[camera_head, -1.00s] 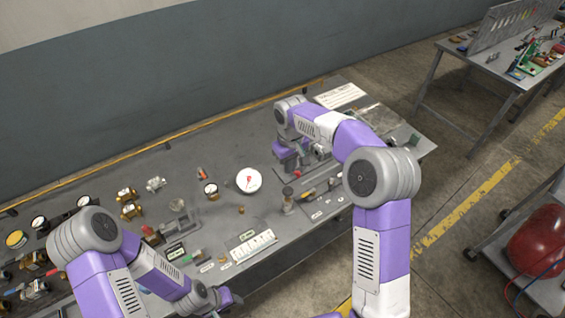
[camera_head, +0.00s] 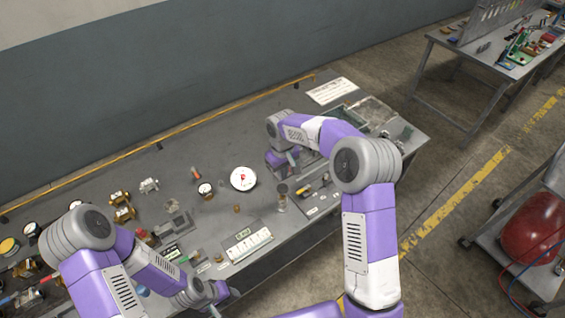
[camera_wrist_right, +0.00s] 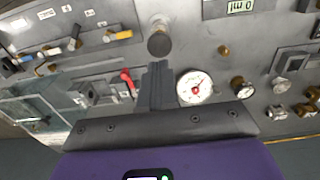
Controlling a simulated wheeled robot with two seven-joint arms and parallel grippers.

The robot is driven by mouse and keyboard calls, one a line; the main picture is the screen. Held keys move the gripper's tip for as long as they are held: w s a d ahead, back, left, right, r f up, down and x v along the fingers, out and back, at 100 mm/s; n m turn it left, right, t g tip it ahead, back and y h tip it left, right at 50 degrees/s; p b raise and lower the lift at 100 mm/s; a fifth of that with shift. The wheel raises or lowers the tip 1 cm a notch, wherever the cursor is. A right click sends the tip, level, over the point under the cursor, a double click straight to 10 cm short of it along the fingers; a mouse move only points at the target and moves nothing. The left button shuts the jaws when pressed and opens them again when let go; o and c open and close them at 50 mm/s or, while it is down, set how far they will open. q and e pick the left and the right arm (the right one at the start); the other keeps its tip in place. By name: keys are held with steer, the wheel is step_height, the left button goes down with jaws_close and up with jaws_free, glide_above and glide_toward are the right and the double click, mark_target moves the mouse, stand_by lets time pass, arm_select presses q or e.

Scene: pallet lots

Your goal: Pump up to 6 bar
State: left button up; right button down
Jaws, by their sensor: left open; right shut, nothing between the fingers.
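A round white gauge (camera_head: 243,179) with a red needle lies face up on the bench; its scale is too small to read. It also shows in the right wrist view (camera_wrist_right: 195,87), just right of my right fingers. An upright cylinder with a dark round top (camera_head: 282,189) stands right of the gauge; the top is ahead of the fingertips in the wrist view (camera_wrist_right: 159,43). My right gripper (camera_wrist_right: 157,70) is shut and empty, apart from that top. A red-handled part (camera_wrist_right: 127,80) lies left of the fingers. My left gripper (camera_head: 222,291) is open at the bench's front edge.
Brass fittings (camera_head: 121,206) and small gauges (camera_head: 205,190) crowd the bench's left side. A tray (camera_wrist_right: 48,108) lies at the right end. The back of the bench is mostly clear.

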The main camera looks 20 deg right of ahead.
mark_target(283, 189)
step_height(283, 189, down, 7)
steer(key=shift+r+p, duration=0.1)
steer(key=shift+p, duration=0.25)
step_height(283, 189, down, 4)
steer(key=b, duration=0.3)
steer(key=shift+r, duration=0.15)
steer(key=shift+s, duration=0.15)
